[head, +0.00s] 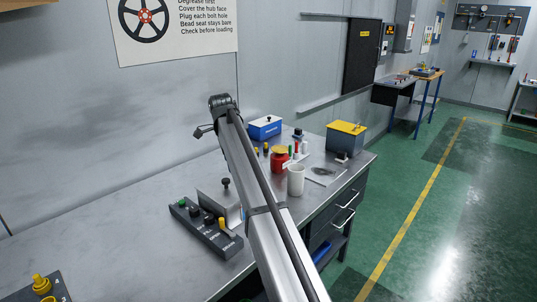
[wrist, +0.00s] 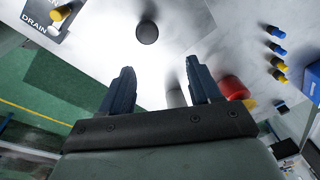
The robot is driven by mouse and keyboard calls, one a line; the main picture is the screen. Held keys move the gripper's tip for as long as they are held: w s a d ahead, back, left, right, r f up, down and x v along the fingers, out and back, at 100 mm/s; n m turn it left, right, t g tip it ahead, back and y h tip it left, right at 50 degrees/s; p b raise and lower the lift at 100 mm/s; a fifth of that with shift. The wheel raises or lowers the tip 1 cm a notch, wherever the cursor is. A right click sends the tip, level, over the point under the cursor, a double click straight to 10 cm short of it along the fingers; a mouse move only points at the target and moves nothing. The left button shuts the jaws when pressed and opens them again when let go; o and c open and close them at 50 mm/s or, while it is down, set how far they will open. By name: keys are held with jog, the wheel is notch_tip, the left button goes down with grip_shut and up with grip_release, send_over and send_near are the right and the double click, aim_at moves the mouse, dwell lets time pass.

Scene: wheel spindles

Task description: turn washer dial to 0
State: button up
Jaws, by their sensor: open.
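A dark plate with a yellow knob (head: 40,285) and a figure that looks like 4 is cut off at the lower left of the head view. It may be the washer dial; its pointer setting cannot be read. My gripper (wrist: 160,68) is open and empty in the wrist view, its two dark fingers apart above the bench. A round black knob (wrist: 147,32) lies beyond the fingertips, apart from them. In the head view a black knob (head: 226,182) tops a grey metal box. My fingers are not clear in the head view.
A sloped control strip (head: 205,230) with green, black and yellow controls stands by the grey box. A white mug (head: 296,180), a red container (head: 280,157), a blue box (head: 265,127) and a yellow-topped box (head: 346,136) stand further right. The bench's left middle (head: 110,235) is clear.

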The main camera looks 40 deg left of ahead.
jog(key=w+d+m, duration=0.1)
jog(key=w+d, duration=0.2)
jog(key=w, duration=0.3)
jog(key=w+d+t, duration=0.1)
jog(key=w+d, duration=0.2)
jog(key=w, duration=0.3)
jog(key=shift+d+m, duration=0.35)
jog(key=shift+m, duration=0.05)
jog(key=shift+w, duration=0.1)
